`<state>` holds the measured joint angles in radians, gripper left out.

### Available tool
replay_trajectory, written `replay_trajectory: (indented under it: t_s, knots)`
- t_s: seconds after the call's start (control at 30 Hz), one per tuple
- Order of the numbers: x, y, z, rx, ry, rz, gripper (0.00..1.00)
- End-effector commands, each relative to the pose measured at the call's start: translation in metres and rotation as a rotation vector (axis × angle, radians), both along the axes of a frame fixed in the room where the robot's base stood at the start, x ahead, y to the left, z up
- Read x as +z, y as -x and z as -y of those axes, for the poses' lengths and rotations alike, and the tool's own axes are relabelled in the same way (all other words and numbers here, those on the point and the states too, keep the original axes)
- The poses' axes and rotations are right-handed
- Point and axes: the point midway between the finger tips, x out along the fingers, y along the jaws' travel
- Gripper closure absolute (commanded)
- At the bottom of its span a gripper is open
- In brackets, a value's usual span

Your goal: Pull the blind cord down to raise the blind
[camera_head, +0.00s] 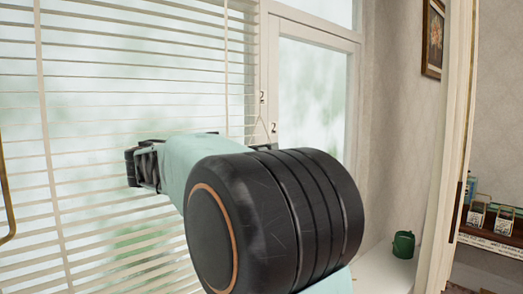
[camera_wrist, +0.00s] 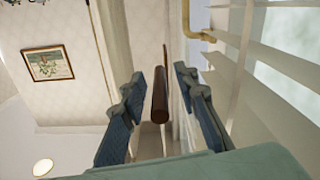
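The white slatted blind (camera_head: 120,75) hangs lowered across the window at left in the head view. Its slats also show at right in the wrist view (camera_wrist: 255,60). A slim brown cord pull (camera_wrist: 160,100) hangs between the fingers of my gripper (camera_wrist: 159,74) in the wrist view, with a thin brown line above it. The fingers are open, with visible gaps on both sides of the pull. In the head view, my wrist and hand cover part of the blind and hide the cord pull.
A window frame (camera_head: 361,80) stands right of the blind. A green mug (camera_head: 403,245) sits on the white sill. Bottles and small boxes (camera_head: 477,214) stand on a shelf at far right. A brass fixture (camera_wrist: 194,22) is near the blind in the wrist view.

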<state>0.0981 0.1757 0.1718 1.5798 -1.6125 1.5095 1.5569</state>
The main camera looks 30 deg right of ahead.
Motion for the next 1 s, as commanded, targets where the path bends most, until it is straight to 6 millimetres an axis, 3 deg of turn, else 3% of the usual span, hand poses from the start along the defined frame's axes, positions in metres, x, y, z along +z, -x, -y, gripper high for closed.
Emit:
replay_trajectory:
  t_s: [0.07, 0.3, 0.77, 1.0]
  knots:
    - [0.0, 0.0, 0.0, 0.0, 0.0, 0.0, 0.73]
    - [0.0, 0.0, -0.001, 0.0, 0.0, 0.0, 0.99]
    - [-0.002, 0.0, -0.001, 0.0, 0.0, 0.0, 1.0]
    - [-0.025, 0.0, -0.001, 0.0, -0.003, -0.002, 1.0]
